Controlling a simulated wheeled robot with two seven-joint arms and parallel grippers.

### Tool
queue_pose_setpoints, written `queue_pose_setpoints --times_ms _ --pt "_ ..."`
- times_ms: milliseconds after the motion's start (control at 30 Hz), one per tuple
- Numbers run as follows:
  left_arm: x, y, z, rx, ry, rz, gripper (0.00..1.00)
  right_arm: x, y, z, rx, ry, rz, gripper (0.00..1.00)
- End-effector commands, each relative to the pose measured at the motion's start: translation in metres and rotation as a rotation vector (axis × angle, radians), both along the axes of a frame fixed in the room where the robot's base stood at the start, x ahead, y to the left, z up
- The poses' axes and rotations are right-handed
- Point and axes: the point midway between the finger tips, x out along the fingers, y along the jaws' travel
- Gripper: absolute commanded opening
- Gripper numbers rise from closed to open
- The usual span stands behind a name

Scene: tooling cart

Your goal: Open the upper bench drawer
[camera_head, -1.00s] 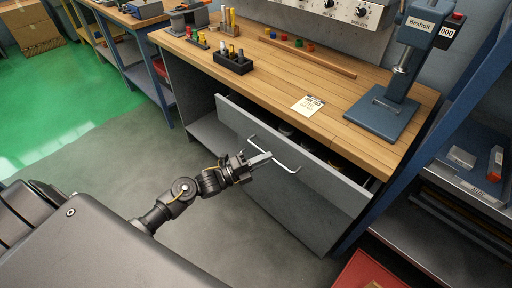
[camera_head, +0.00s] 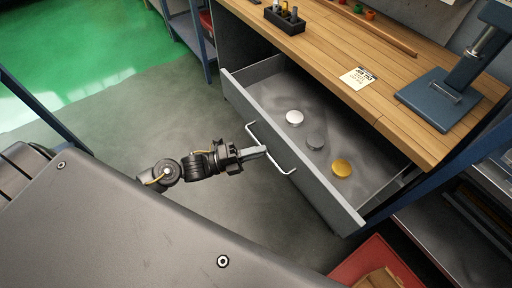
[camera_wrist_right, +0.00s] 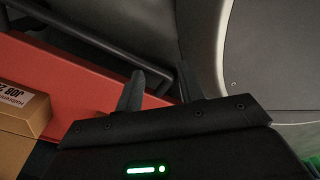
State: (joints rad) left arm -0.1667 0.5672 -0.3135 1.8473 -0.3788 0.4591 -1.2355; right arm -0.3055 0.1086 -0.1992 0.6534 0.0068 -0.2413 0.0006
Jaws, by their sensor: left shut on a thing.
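The upper bench drawer (camera_head: 318,196) is pulled well out from under the wooden bench top (camera_head: 330,62). Its inside shows a white disc (camera_head: 294,117), a grey disc (camera_head: 316,143) and a gold disc (camera_head: 341,168) on the drawer floor. My left gripper (camera_head: 262,152) is shut on the bar handle (camera_head: 284,170) on the drawer's front. My right gripper (camera_wrist_right: 158,92) shows in the right wrist view with its two fingers apart and nothing between them; it is not in the head view.
A black holder (camera_head: 285,20), a paper note (camera_head: 357,78) and a blue press (camera_head: 440,98) stand or lie on the bench. A red bin (camera_head: 375,262) with a cardboard box is on the floor at the lower right. Open grey floor lies left of the drawer.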

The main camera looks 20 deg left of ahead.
Motion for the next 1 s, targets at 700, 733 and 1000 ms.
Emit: queue_pose_setpoints --times_ms 700,733,1000 --pt "-0.001 0.001 0.000 0.000 0.000 0.000 0.32 0.000 -0.004 0.000 -0.005 0.001 0.001 0.38" --pt "-0.001 0.001 0.000 0.000 0.000 0.000 0.32 0.000 -0.004 0.000 -0.005 0.001 0.002 0.38" --pt "-0.017 0.023 -0.008 0.003 0.004 0.001 0.32 0.000 -0.004 -0.008 -0.006 0.001 0.001 0.38"
